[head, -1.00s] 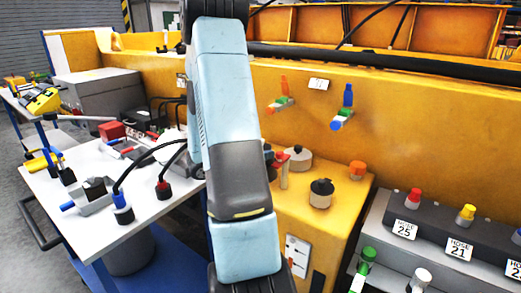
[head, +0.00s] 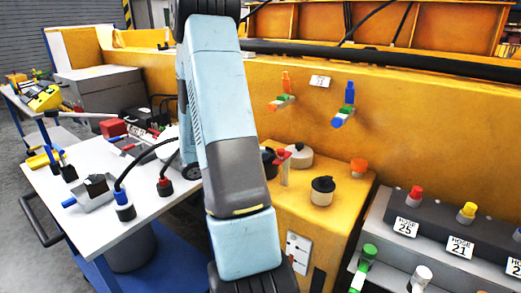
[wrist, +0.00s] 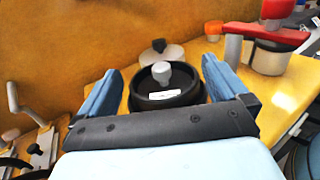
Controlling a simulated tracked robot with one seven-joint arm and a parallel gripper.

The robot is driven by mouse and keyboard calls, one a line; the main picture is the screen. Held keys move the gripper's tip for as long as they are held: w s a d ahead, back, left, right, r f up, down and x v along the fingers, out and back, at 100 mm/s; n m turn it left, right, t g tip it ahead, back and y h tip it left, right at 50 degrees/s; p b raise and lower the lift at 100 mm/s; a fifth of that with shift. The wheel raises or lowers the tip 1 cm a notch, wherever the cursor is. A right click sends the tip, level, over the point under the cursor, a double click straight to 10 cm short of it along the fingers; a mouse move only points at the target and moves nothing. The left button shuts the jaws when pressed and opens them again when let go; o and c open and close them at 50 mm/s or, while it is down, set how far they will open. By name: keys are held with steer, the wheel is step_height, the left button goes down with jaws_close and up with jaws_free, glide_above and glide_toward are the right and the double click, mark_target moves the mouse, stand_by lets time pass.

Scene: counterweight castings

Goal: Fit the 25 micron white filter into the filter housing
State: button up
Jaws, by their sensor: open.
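In the wrist view my gripper (wrist: 158,85) is open, with a blue finger on each side. Beyond and between the fingers is a round black cup-like part (wrist: 168,98) with a pale grey-white knob (wrist: 162,74) at its centre and a small white label on its front. It looks like the filter housing, but I cannot tell whether the knob belongs to a filter. I see no contact with the fingers. In the head view my arm hides my gripper; a dark part (head: 269,160) shows beside the arm on the yellow block. No micron marking is readable.
The yellow block (head: 335,225) also bears a pale disc with a dark knob (head: 298,156), a black-topped pale cylinder (head: 322,191) and an orange cap (head: 358,168). A red-topped metal part (wrist: 268,50) stands close on the right in the wrist view. A cluttered white table (head: 85,220) is left.

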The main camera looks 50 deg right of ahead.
steer(key=v, duration=1)
steer(key=shift+w+a, duration=0.2)
steer(key=shift+a, duration=0.15)
steer(key=s+a+r+m+t+y, duration=0.4)
steer(key=a+r+y, duration=0.1)
steer(key=a, duration=0.3)
steer(key=s+a+r+m+t+y, duration=0.4)
steer(key=a+r+y, duration=0.1)
steer(key=a, duration=0.4)
steer(key=s+a+r+m+t+y, duration=0.5)
steer(key=a+r+y, duration=0.1)
steer(key=a, duration=0.2)
steer(key=shift+a, duration=0.4)
steer(key=shift+c, duration=0.5)
